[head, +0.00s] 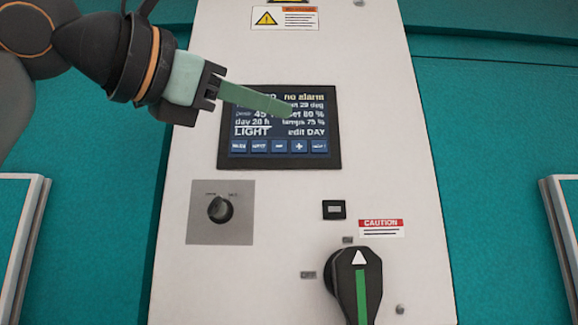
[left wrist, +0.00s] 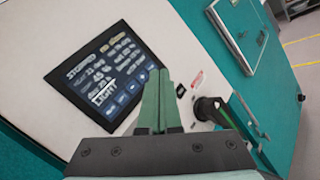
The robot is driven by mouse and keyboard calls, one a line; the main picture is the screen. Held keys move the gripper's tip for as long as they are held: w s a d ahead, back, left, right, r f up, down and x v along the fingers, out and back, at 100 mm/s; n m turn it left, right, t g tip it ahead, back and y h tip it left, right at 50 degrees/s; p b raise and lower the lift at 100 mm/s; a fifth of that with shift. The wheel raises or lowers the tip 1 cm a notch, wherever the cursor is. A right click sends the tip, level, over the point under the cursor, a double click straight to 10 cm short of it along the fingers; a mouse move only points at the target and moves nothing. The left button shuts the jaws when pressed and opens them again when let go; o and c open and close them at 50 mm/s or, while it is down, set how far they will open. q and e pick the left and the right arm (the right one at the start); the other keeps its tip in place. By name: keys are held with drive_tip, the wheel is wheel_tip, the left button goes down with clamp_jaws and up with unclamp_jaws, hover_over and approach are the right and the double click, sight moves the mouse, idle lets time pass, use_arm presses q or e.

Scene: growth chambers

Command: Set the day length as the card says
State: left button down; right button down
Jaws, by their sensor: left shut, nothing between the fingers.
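The touch screen (head: 281,148) is set in the white panel. Its readable lines include "no alarm", "day 20 h", "lamps 75 %", "LIGHT" and "edit DAY". A row of blue buttons runs along its bottom, one marked plus (head: 299,146). My left gripper (head: 288,108) is shut and empty, its green fingers in front of the screen's upper part, hiding some text. I cannot tell whether they touch it. In the left wrist view the screen (left wrist: 88,92) reads "STOPPED" at its top, and the fingers (left wrist: 158,75) overlap its right edge. No day-length card is seen. My right gripper is not in view.
Below the screen are a small black knob (head: 220,209) on a grey plate, a small black switch (head: 334,209) and a large black rotary handle (head: 343,286) with a green stripe. A caution label (head: 381,228) is beside them. Teal walls flank the panel.

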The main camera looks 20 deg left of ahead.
use_arm(q)
drive_tip(key=shift+s, duration=0.1)
drive_tip(key=shift+s, duration=0.1)
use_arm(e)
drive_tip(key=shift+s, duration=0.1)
use_arm(q)
drive_tip(key=p, duration=0.3)
approach(279, 147)
drive_tip(key=w+d, duration=0.2)
drive_tip(key=w+d+r, duration=0.1)
drive_tip(key=w+d, duration=0.1)
drive_tip(key=d, duration=0.1)
drive_tip(key=shift+r, duration=0.1)
drive_tip(key=shift+w, duration=0.1)
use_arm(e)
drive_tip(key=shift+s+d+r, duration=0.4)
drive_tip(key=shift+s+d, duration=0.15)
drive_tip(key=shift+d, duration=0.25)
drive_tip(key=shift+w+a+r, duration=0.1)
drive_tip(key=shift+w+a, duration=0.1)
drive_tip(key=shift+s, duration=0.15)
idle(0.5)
